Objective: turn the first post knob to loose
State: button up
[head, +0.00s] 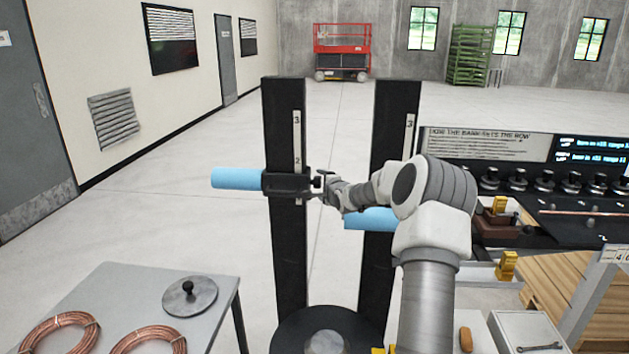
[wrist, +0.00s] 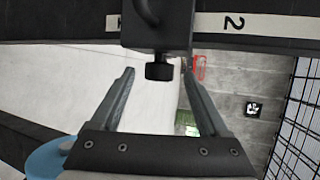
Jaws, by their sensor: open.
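The first post (head: 284,240) is a tall black upright with a white numbered scale strip. A dark carriage (head: 288,184) with a light blue bar (head: 236,179) sits on it just below the 2. A small black knob (wrist: 158,71) sticks out of the carriage in the wrist view. My gripper (wrist: 158,76) is open, one finger on each side of the knob near the fingertips, with gaps on both sides. In the head view my gripper (head: 325,187) is at the carriage's right side, small and partly hidden by the wrist.
A second black post (head: 397,120) with a blue bar (head: 370,219) stands to the right, partly behind my arm. A bench with a row of knobs (head: 543,181) is at the right. A grey table (head: 150,290) with copper coils (head: 60,335) is at the front left.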

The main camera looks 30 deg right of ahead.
aim_at(314, 181)
jog(key=shift+p+x, duration=0.6)
jog(key=shift+x, duration=2.75)
jog(key=shift+a, duration=0.1)
grip_shut()
